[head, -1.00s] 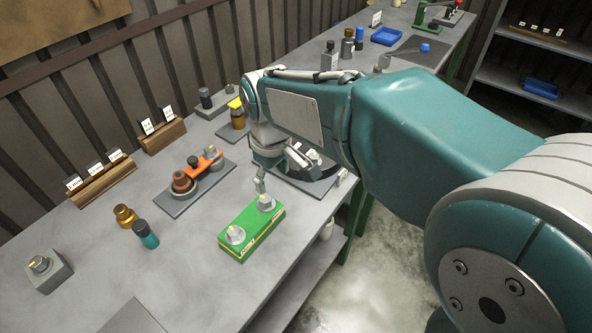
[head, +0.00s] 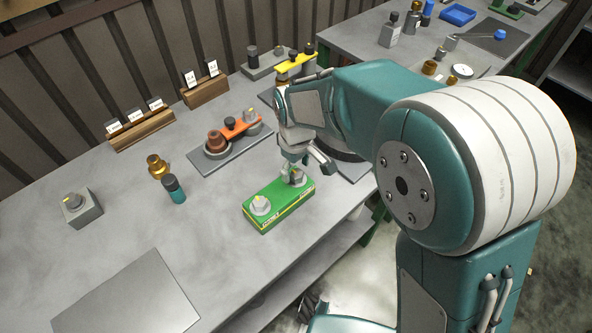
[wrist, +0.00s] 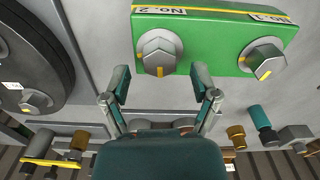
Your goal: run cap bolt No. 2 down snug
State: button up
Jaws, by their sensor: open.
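A green block (head: 278,206) stands on the bench, with two grey hex bolts on top. In the wrist view its label reads No. 2 at the left and No. 1 at the right. Cap bolt No. 2 (wrist: 158,53) has a yellow mark on its head. The No. 1 bolt (wrist: 262,60) also has one. My gripper (wrist: 160,82) is open and empty, its fingers spread either side of bolt No. 2 and apart from it in the wrist view. In the head view, my gripper overlaps bolt No. 2 (head: 297,178) and partly hides it.
A grey plate (head: 195,167) with an orange link lies behind the block. A brass fitting (head: 157,166) and a teal-and-black cylinder (head: 174,189) stand to the left. A grey block with a bolt (head: 84,211) is farther left. The front left bench has a flat grey plate (head: 128,300).

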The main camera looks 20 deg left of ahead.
jog(key=shift+d+f, duration=0.1)
jog(key=shift+f, duration=0.7)
grip_shut()
jog(key=shift+m, duration=0.3)
jog(key=shift+m, duration=1.3)
